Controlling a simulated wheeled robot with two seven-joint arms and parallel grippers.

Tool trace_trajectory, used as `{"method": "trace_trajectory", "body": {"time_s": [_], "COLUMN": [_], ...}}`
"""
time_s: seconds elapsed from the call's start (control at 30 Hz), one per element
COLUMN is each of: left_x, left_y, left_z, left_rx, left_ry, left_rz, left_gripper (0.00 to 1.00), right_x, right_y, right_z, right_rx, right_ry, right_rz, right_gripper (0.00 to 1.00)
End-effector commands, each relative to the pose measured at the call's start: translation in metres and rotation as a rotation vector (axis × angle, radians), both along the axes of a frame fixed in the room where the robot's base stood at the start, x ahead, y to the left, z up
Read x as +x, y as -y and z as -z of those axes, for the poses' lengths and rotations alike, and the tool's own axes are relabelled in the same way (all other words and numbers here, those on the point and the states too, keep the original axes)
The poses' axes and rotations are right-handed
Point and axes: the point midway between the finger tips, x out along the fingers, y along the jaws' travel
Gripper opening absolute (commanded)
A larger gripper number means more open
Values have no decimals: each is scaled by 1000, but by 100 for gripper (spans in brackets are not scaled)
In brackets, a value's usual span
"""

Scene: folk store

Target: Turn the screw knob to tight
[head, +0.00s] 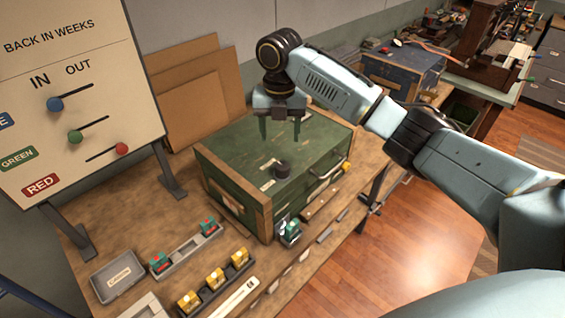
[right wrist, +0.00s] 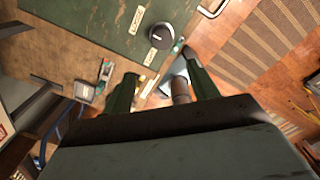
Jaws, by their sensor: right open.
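The screw knob (head: 281,170) is a dark round knob on the lid of a green wooden chest (head: 232,148). In the right wrist view the knob (right wrist: 161,36) shows from above, with a pale line across its top. My right gripper (head: 280,133) points down above the chest lid, apart from the knob. Its two green fingers are spread with nothing between them; in the right wrist view the gripper (right wrist: 160,78) lies below the knob. My left gripper is not in view.
A board with coloured sliders (head: 75,100) stands at the left. Trays with yellow blocks (head: 215,278) and teal-and-red blocks (head: 185,248) lie on the wooden bench in front. Cardboard sheets (head: 190,105) lean behind the chest. A blue box (head: 400,70) stands farther back.

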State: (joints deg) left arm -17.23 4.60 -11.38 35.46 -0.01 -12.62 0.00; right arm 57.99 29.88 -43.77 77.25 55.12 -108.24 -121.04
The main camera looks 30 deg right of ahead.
Motion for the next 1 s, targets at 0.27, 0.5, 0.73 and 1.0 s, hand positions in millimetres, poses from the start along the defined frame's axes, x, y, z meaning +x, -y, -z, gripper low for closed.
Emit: {"method": "trace_trajectory", "body": {"time_s": [0.27, 0.5, 0.73, 1.0], "left_x": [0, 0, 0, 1], "left_y": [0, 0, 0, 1], "left_z": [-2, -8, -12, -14], "left_rx": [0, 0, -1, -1], "left_ry": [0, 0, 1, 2], "left_rz": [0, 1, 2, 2], "left_gripper": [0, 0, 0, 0], "right_x": [6, 6, 6, 7], "right_y": [11, 10, 10, 10], "right_z": [-3, 44, 89, 115], "right_rx": [-3, -4, -4, -4], "right_ry": [-8, -10, -8, -3], "right_rz": [-56, -55, -54, -55], "right_gripper": [59, 59, 59, 59]}}
